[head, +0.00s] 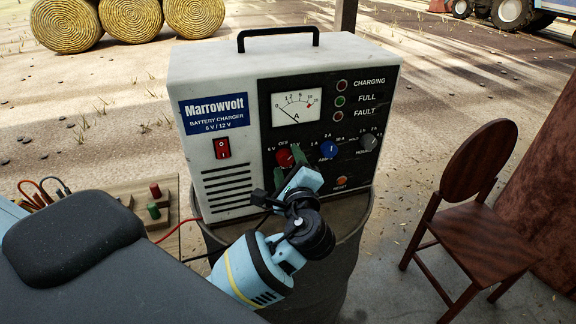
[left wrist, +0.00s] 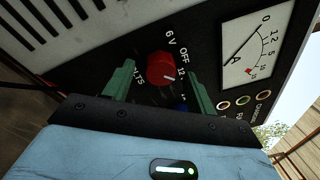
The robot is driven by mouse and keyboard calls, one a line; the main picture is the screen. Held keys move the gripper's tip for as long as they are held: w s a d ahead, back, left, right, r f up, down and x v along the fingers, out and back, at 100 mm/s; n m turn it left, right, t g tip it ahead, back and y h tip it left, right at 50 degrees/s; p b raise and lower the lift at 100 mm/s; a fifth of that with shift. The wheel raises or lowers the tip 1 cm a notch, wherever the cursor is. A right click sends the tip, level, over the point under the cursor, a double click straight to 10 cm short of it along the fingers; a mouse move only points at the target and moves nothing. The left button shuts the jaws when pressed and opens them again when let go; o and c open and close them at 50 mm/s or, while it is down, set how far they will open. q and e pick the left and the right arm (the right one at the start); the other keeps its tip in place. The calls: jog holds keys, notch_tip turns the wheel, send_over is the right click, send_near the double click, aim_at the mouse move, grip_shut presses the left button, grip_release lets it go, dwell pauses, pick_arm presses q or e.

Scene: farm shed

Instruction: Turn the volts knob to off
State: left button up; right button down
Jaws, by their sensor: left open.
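The battery charger (head: 225,75) stands upright with its panel facing me. Its red volts knob (head: 284,157) is at the lower left of the dark panel. In the left wrist view the red knob (left wrist: 160,67) sits between my two green fingers, with a visible gap on each side. Its white mark points toward the 12 label, away from OFF and 6 V. My left gripper (head: 290,168) is open in front of the knob, apart from it as far as I can tell; it also shows in the left wrist view (left wrist: 160,92). My right gripper is not in view.
A blue amps knob (head: 328,149) and a grey knob (head: 369,142) are right of the volts knob. A red rocker switch (head: 222,148) is to the left. The charger rests on a round drum (head: 345,240). A wooden chair (head: 480,205) stands at the right.

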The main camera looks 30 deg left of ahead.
pick_arm(q)
jog(key=shift+c, duration=0.3)
jog(key=c, duration=0.9)
jog(key=shift+n, duration=0.4)
jog(key=shift+f+n, duration=0.1)
jog(key=shift+n, duration=0.8)
jog(key=shift+d+n+y, duration=0.1)
jog(key=shift+n+y, duration=0.2)
jog(key=shift+n, duration=0.6)
jog(key=n+b, duration=0.1)
jog(key=n, duration=0.2)
jog(key=shift+f, duration=0.1)
jog(key=shift+n+b, duration=0.35)
jog(key=shift+n, duration=0.45)
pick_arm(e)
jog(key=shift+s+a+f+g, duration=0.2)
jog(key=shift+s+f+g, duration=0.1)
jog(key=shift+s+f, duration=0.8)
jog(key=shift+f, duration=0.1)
